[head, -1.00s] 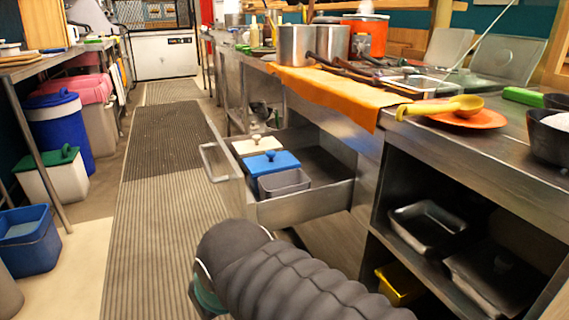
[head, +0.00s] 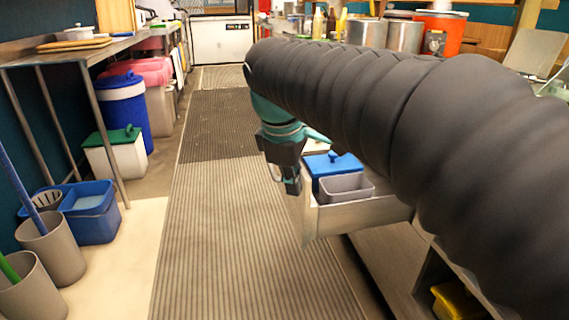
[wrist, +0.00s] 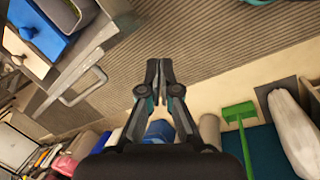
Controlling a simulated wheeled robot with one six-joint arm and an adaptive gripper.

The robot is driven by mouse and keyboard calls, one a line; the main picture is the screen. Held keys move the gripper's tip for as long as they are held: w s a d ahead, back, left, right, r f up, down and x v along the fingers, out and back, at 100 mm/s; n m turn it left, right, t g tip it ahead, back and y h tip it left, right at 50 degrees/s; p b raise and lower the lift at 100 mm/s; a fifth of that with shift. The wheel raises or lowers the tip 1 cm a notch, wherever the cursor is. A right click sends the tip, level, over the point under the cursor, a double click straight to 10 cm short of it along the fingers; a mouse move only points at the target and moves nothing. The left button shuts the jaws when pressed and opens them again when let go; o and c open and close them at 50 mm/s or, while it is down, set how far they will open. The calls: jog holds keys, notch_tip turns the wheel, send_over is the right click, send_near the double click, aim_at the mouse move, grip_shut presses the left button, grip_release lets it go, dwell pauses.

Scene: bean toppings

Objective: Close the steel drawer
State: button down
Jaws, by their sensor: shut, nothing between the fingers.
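The steel drawer (head: 352,216) stands pulled out from the counter on the right in the head view. It holds a blue-lidded box (head: 333,163) and a grey open bin (head: 346,187). My gripper (head: 291,187) is shut and empty, on the aisle side of the drawer front and overlapping it in this view. My arm hides much of the drawer's back and the counter. In the wrist view the drawer's bar handle (wrist: 84,88) is at upper left, and my shut fingertips (wrist: 160,72) are apart from it, to its right.
A striped mat (head: 225,230) covers the open aisle. On the left stand a blue tub (head: 92,222), grey bins (head: 55,250), a white box with green lid (head: 115,160) and a table (head: 85,55). A yellow container (head: 455,300) sits on a low shelf at right.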

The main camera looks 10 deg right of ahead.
jog(key=w+a+r+n+g+h+p, duration=0.1)
jog(key=w+a+r+n, duration=0.15)
jog(key=w, duration=0.25)
jog(key=w+a+r+n+g+h, duration=0.1)
jog(key=w+a+r+n, duration=0.1)
jog(key=w+n, duration=0.25)
jog(key=b, duration=0.3)
send_over(302, 192)
jog(key=a, duration=0.2)
jog(key=shift+w+a+f, duration=0.1)
jog(key=shift+w+f, duration=0.05)
jog(key=shift+f, duration=4.45)
jog(key=shift+p, duration=0.35)
